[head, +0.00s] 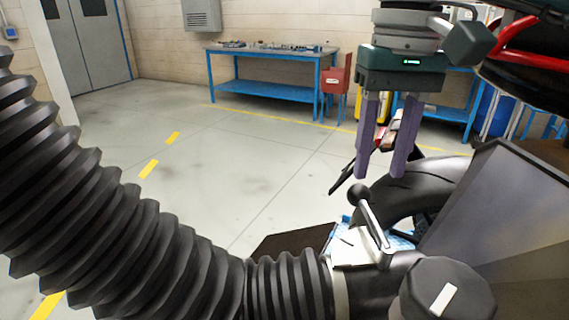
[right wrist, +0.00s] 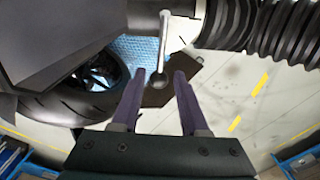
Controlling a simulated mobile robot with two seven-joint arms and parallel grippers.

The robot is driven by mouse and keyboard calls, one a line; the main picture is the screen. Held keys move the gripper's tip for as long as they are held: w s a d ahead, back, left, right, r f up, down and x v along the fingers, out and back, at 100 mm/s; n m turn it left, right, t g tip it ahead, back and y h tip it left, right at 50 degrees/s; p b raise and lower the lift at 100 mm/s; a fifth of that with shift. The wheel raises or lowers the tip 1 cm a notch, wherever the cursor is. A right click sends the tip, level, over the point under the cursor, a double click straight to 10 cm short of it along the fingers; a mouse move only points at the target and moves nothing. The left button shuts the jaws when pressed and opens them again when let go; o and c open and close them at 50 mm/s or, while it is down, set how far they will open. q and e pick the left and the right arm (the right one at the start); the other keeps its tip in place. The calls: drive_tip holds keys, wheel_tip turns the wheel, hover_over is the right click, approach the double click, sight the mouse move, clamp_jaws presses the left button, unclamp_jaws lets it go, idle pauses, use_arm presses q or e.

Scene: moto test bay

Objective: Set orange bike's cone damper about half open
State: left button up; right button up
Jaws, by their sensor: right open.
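The damper lever (head: 373,220) is a pale metal bar with a black ball knob (head: 359,193). It rises from a pale plate on the black duct, tilted up and left in the head view. My right gripper (head: 381,174) points down just above the knob, its two purple fingers apart and empty. In the right wrist view, the lever (right wrist: 164,45) runs down to the knob (right wrist: 160,80), which appears between the fingertips (right wrist: 160,73). Contact is not visible. The grey cone hood (head: 500,200) stands right of the lever, beside a black tyre (head: 430,190). My left gripper is out of view.
A thick black corrugated hose (head: 110,210) fills the left foreground and joins the duct. The floor (head: 220,180) between is clear.

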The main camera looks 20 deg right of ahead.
sight(369, 210)
wheel_tip(369, 210, down, 6)
drive_tip(key=shift+a+r+p, duration=0.1)
drive_tip(key=shift+a+p, duration=0.05)
drive_tip(key=shift+p, duration=0.2)
clamp_jaws()
idle(1.3)
